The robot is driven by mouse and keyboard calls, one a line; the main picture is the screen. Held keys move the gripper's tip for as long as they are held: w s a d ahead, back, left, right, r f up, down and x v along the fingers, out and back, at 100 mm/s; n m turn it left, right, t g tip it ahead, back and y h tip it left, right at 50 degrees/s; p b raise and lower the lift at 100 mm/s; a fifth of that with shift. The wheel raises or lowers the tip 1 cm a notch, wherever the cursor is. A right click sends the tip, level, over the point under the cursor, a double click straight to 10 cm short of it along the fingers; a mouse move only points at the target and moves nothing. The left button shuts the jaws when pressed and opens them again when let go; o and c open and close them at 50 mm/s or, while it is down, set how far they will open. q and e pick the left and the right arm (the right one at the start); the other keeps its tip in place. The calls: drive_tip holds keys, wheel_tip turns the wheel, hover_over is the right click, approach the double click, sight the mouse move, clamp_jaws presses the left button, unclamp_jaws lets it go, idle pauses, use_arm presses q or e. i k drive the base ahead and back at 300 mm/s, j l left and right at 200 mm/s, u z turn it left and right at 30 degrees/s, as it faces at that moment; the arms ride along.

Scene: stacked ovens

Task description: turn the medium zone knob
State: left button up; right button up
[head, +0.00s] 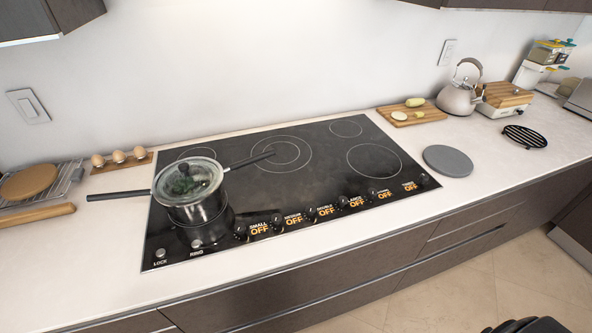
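The medium zone knob (276,223) is a small dark knob on the front strip of the black glass cooktop (305,182). An orange "OFF" under the word "MEDIUM" (293,220) shows just to its right. The small zone knob (241,233) is to its left and the double zone knob (309,213) to its right, each with an "OFF" label. Neither gripper can be made out in the head view. A black rounded part, perhaps mine, shows at the bottom right edge. Nothing touches the knobs.
A lidded pot (196,205) with long handles stands on the cooktop's left side, left of the knobs. A grey disc (447,160), a kettle (460,98) and a cutting board (411,116) are to the right. The counter's front edge is clear.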

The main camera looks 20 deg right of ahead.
sight(276, 218)
drive_tip(key=k+l+z, duration=0.2)
drive_tip(key=z, duration=0.2)
drive_tip(key=k+l+z, duration=0.15)
drive_tip(key=l+z, duration=0.25)
drive_tip(key=k+l+z, duration=0.15)
drive_tip(key=z, duration=0.3)
